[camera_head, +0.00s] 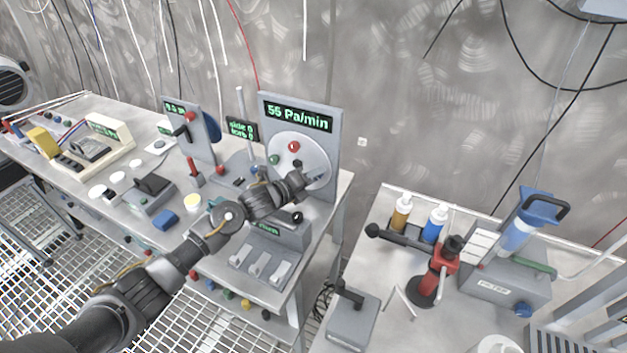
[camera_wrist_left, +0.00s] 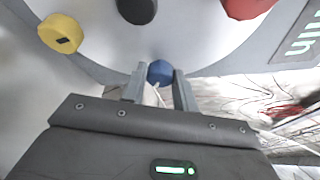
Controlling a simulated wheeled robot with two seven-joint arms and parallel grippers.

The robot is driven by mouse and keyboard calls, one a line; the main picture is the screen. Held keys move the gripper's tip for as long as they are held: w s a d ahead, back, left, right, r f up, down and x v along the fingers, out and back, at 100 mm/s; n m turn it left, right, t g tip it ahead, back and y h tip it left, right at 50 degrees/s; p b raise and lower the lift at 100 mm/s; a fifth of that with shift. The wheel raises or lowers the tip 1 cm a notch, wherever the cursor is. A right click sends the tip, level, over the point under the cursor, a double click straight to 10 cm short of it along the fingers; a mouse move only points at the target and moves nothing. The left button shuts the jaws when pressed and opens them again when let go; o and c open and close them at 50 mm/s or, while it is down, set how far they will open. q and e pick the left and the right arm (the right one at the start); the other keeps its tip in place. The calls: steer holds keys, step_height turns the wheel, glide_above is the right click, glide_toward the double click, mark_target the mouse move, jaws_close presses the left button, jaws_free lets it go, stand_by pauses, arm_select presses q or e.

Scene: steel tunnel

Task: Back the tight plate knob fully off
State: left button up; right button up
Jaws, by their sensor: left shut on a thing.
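An upright grey panel (camera_head: 334,133) with a green Pa/min readout carries a round pale plate (camera_head: 316,153). The plate bears a red knob (camera_head: 293,146), a green knob (camera_head: 274,160) and a dark centre knob (camera_head: 297,163). My left gripper (camera_head: 314,178) is at the plate's lower right. In the left wrist view its fingers (camera_wrist_left: 159,88) are closed on a blue knob (camera_wrist_left: 160,72), which my gripper hides in the head view. A yellow knob (camera_wrist_left: 62,34), the black centre knob (camera_wrist_left: 137,8) and the red knob (camera_wrist_left: 248,6) also show there. My right gripper is out of view.
A switch box (camera_head: 262,258) stands below my left wrist. A smaller panel (camera_head: 188,128) with a lever is to the left. A second bench at right holds a red stand (camera_head: 432,280), bottles and a filter unit (camera_head: 507,283). A gap separates the benches.

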arm_select(q)
steer(key=shift+f+n+t+h+b, duration=0.15)
steer(key=shift+n+h+b, duration=0.2)
steer(key=shift+n+b, duration=0.6)
steer(key=shift+f+n+t+h+b, duration=0.15)
steer(key=shift+n+h+b, duration=0.2)
steer(key=shift+n+b, duration=0.6)
steer(key=shift+r, duration=0.15)
steer(key=o, duration=1)
steer(key=shift+c, duration=0.2)
